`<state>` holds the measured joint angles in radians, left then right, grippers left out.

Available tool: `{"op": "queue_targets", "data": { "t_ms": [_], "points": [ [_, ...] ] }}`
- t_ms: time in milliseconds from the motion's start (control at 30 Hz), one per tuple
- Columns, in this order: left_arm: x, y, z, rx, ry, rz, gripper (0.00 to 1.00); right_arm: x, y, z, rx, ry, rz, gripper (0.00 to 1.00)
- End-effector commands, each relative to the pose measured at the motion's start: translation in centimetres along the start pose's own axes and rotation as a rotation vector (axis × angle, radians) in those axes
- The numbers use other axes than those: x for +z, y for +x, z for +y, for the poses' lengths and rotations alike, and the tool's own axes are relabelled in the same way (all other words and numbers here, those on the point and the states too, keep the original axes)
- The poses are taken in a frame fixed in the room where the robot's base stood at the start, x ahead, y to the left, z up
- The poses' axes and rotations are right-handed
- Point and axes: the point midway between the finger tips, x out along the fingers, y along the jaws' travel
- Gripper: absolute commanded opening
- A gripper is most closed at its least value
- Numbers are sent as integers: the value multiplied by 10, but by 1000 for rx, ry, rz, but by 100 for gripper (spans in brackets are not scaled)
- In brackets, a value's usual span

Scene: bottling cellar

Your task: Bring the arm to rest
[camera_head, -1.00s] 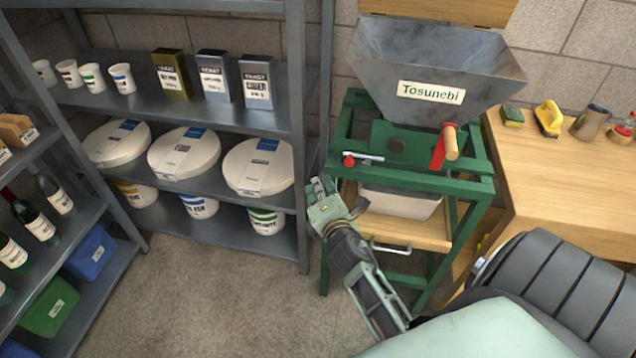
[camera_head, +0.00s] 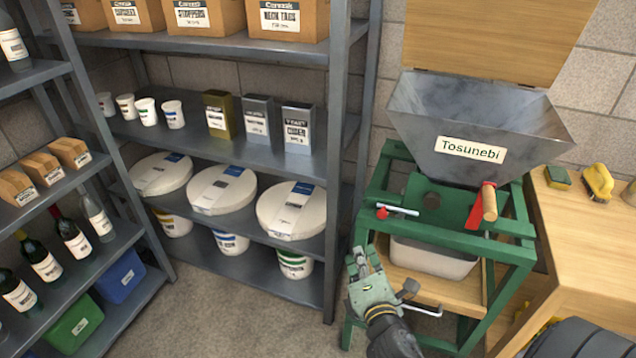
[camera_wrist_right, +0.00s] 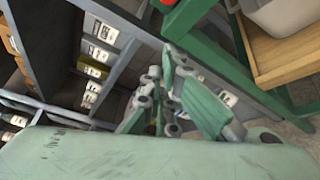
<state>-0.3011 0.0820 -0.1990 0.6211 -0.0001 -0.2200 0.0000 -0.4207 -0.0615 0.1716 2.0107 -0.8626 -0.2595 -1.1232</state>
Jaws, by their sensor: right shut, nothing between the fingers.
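My right gripper (camera_head: 362,268) is pale green and stands in front of the left legs of a green machine frame. Its fingers are closed together with nothing between them. In the right wrist view the gripper (camera_wrist_right: 168,75) shows with its fingers together, and the green frame (camera_wrist_right: 215,62) is close by. My left gripper is not in view.
The green press stand (camera_head: 515,250) carries a grey hopper (camera_head: 480,115) labelled Tosunebi, with a white bin (camera_head: 435,260) below. Grey shelves (camera_head: 200,262) hold white buckets at the left. A wooden table (camera_head: 590,240) stands at the right. Bare floor (camera_head: 220,325) lies at lower centre.

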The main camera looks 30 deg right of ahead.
Motion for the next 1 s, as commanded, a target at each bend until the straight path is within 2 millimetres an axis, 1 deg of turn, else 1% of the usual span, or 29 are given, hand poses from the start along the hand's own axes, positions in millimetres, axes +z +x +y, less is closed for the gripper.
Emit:
{"op": "queue_targets", "data": {
  "t_ms": [167,233,267,367,400,467,500,533,567,600,667,700,767,800,867,900,967,1000],
  "points": [
    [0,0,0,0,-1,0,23,-1,0,-2,-3,3,2,0],
    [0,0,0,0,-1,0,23,-8,1,-10,-17,23,17,0],
    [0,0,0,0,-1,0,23,-14,2,-16,-30,40,28,0],
    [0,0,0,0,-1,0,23,-45,2,-53,-102,141,86,0],
    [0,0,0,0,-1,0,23,-62,1,-73,-144,197,116,0],
    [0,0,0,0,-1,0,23,-89,-5,-108,-222,290,158,0],
    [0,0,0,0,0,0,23,-108,-11,-133,-280,356,183,0],
    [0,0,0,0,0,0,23,-121,-16,-151,-324,406,198,0],
    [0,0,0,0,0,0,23,-134,-23,-169,-371,454,212,0],
    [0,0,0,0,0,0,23,-150,-33,-193,-434,519,223,0],
    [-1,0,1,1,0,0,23,-172,-50,-229,-532,610,233,0],
    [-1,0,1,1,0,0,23,-185,-64,-253,-600,670,232,0],
    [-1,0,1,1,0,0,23,-202,-88,-290,-706,755,218,0],
    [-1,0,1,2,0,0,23,-212,-106,-313,-778,809,202,0],
    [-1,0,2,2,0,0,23,-223,-134,-348,-885,886,165,0],
    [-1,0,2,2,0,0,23,-228,-154,-371,-955,934,131,0],
    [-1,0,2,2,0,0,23,-232,-185,-404,-1058,1000,68,0],
    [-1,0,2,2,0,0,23,-232,-207,-424,-1122,1040,20,0]
  ]
}}
